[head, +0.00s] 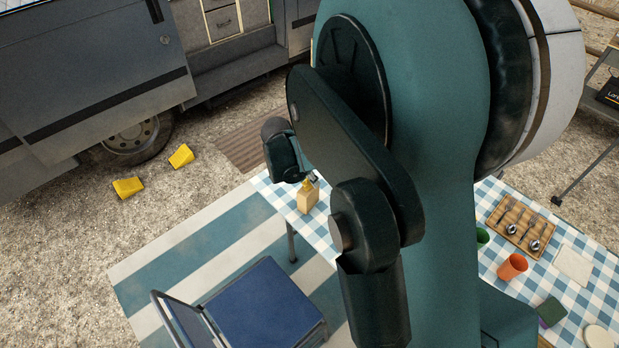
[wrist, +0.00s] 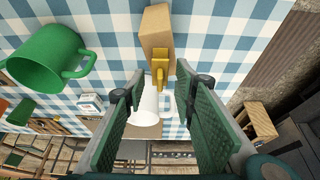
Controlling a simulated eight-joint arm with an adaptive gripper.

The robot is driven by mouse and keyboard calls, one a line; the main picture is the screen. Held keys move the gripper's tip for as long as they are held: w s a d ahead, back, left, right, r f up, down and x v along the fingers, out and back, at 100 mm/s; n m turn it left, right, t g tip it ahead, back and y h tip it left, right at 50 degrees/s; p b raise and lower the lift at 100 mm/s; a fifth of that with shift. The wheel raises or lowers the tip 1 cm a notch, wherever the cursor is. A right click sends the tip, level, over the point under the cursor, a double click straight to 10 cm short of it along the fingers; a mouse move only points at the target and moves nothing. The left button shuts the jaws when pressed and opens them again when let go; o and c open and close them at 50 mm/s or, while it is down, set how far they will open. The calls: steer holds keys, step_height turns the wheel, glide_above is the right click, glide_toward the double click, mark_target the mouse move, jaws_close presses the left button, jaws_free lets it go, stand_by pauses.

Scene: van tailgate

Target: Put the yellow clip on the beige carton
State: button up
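The beige carton (wrist: 155,24) stands on the checked tablecloth at the top middle of the wrist view. It also shows in the head view (head: 305,201), just below my gripper. The yellow clip (wrist: 161,62) is at the near end of the carton and overlaps it, seemingly resting on it. Its narrow end points toward my gripper. My gripper (wrist: 160,72) is open, with a finger on either side of the clip's narrow end and a gap to each. In the head view my arm hides much of the table.
A white mug (wrist: 148,108) shows between my fingers, beyond them. A green mug (wrist: 42,58) lies to the left. An orange cup (head: 512,266) and a cutlery tray (head: 521,222) are on the table's right part. A blue chair (head: 262,305) stands in front.

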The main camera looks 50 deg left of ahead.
steer(key=shift+r, duration=0.15)
steer(key=p+v, duration=0.1)
steer(key=v, duration=1.1)
